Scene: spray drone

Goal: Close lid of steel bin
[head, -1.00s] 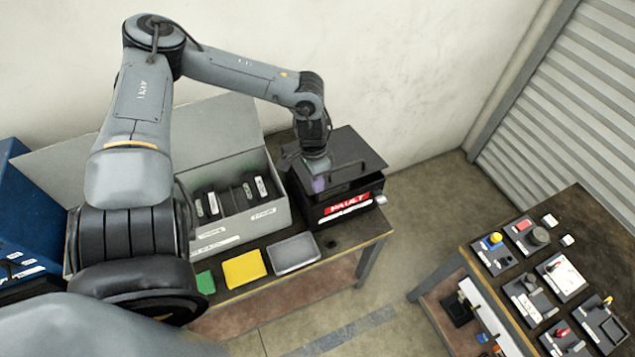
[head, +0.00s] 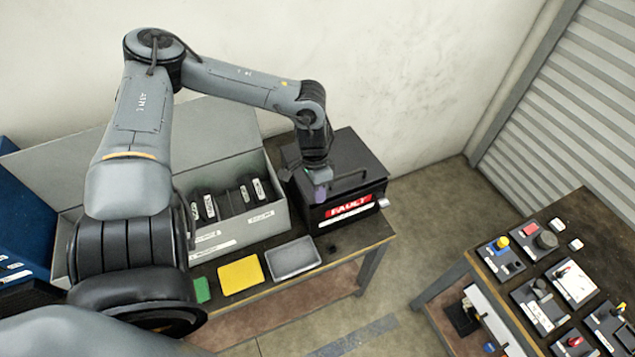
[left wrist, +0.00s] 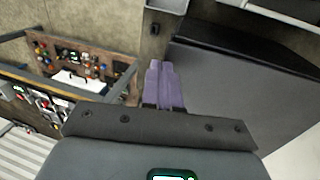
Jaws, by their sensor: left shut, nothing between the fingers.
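A black box labelled FAULT (head: 350,209) stands at the right end of the bench. Its flat lid (head: 355,160) with a bar handle lies down on the box, and the dark lid also shows in the left wrist view (left wrist: 240,95). A light grey metal bin (head: 235,232) stands to its left, its lid (head: 60,165) raised toward the wall. Several dark labelled items stand inside it. My left gripper (head: 320,195), shut and empty, is at the front left part of the black lid, near the handle. Its purple fingertips (left wrist: 165,80) are together. Contact cannot be told. My right gripper is not in view.
A blue bin (head: 25,230) stands at the far left. Green (head: 201,290), yellow (head: 240,275) and grey (head: 293,258) trays lie along the bench front. A second table (head: 580,225) with several small parts stands at the right, with open floor between.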

